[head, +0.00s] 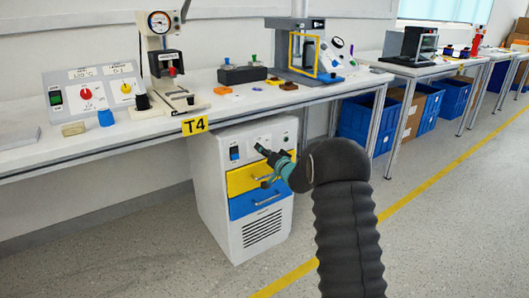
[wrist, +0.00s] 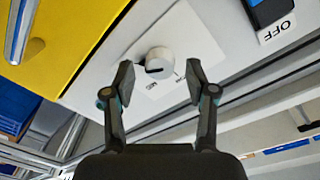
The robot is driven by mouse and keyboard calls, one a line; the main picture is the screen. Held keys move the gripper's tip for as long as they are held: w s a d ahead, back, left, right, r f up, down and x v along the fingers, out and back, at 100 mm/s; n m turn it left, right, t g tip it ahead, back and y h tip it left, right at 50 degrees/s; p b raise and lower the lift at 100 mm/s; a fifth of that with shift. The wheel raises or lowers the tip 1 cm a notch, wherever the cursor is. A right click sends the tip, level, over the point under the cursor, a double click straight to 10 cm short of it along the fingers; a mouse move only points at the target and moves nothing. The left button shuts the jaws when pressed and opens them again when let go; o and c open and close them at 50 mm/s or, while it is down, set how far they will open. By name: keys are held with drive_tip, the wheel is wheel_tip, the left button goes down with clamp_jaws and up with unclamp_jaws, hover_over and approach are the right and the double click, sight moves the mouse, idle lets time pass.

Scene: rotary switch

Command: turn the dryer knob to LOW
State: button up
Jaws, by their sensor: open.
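The dryer is a white cabinet (head: 218,196) under the bench marked T4, with a control panel above its drawers. In the wrist view, a round white knob (wrist: 159,58) with a dark pointer mark sits on a white label plate (wrist: 184,38). The mark faces the lower left of that picture. Small lettering near the knob is too blurred to read surely. My gripper (wrist: 159,80) is open, its fingertips on either side of the knob with gaps showing; contact is not visible. In the head view, my gripper (head: 270,166) is in front of the cabinet's upper part, and the knob is not clear.
A yellow drawer (head: 240,180) and a blue drawer (head: 247,206) with handles lie below the panel. A dark switch (wrist: 268,11) marked OFF is beside the knob. The bench edge (head: 100,152) overhangs the cabinet. Blue bins (head: 365,118) stand to the right; the floor in front is clear.

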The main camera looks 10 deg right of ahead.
clamp_jaws()
drive_tip(key=shift+f+n+b, duration=0.1)
drive_tip(key=shift+n+b, duration=0.2)
drive_tip(key=shift+b, duration=0.25)
drive_tip(key=shift+a+n+y+b, duration=0.1)
drive_tip(key=shift+n+y+b, duration=0.4)
drive_tip(key=shift+n+b, duration=3.8)
drive_tip(key=shift+n+y+b, duration=0.5)
drive_tip(key=shift+n+b, duration=0.2)
drive_tip(key=shift+n, duration=7.4)
